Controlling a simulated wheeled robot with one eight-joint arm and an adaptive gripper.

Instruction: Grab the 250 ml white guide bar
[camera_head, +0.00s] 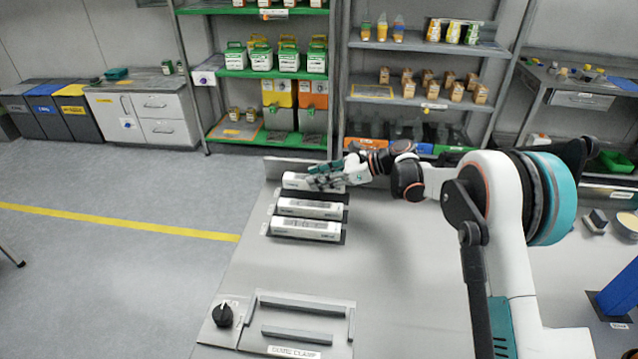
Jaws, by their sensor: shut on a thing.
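Three white guide bars lie one behind another in dark holders on the grey work table: a far bar (293,181), a middle bar (309,208) and a near bar (305,229). Their printed labels are too small to read, so I cannot tell by label which one is 250 ml. My gripper (318,174) reaches in from the right and is shut on the far bar, around its middle to right part. The gripper hides part of that bar, and I cannot tell whether it is lifted off its holder.
A guide clamp station (293,352) with two grey rails is at the table's near side, beside a black knob (222,315). The table (400,260) is clear right of the bars. Shelves (425,101) with bottles and boxes stand behind.

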